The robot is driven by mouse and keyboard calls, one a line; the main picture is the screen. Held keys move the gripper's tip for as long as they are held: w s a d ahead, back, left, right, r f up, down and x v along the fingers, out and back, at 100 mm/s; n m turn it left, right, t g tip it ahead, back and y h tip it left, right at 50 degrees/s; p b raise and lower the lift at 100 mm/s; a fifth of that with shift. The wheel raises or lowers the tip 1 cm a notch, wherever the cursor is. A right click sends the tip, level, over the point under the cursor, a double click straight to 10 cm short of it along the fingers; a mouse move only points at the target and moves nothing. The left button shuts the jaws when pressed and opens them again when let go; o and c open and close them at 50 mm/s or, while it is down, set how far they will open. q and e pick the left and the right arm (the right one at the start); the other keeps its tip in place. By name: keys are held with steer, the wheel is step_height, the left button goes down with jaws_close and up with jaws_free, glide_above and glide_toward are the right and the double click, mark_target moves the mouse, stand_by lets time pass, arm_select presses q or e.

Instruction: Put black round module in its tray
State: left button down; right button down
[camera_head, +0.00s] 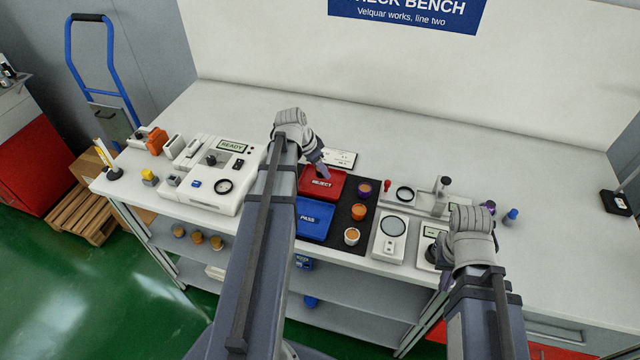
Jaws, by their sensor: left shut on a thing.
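My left gripper (320,170) is at the back edge of the red tray marked REJECT (323,184). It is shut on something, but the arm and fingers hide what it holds. The blue tray marked PASS (314,217) lies in front of the red one, and both look empty where visible. I cannot clearly make out a black round module. My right gripper (436,254) is low over the right side of the bench, at a small pale device (431,232). Its fingers are dark and partly hidden, so its opening is unclear.
A white test unit reading READY (213,190) stands left. A pale device with a round plate (391,238) stands right of the mat. The bench's back strip is clear.

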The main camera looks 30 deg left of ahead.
mark_target(320, 177)
arm_select(q)
step_height(320, 177, down, 4)
steer(key=b, duration=0.3)
steer(key=shift+r, duration=0.1)
steer(key=shift+b, duration=0.4)
steer(key=shift+c, duration=1.6)
jaws_free()
steer(key=p+v, duration=1.1)
steer(key=v, duration=0.1)
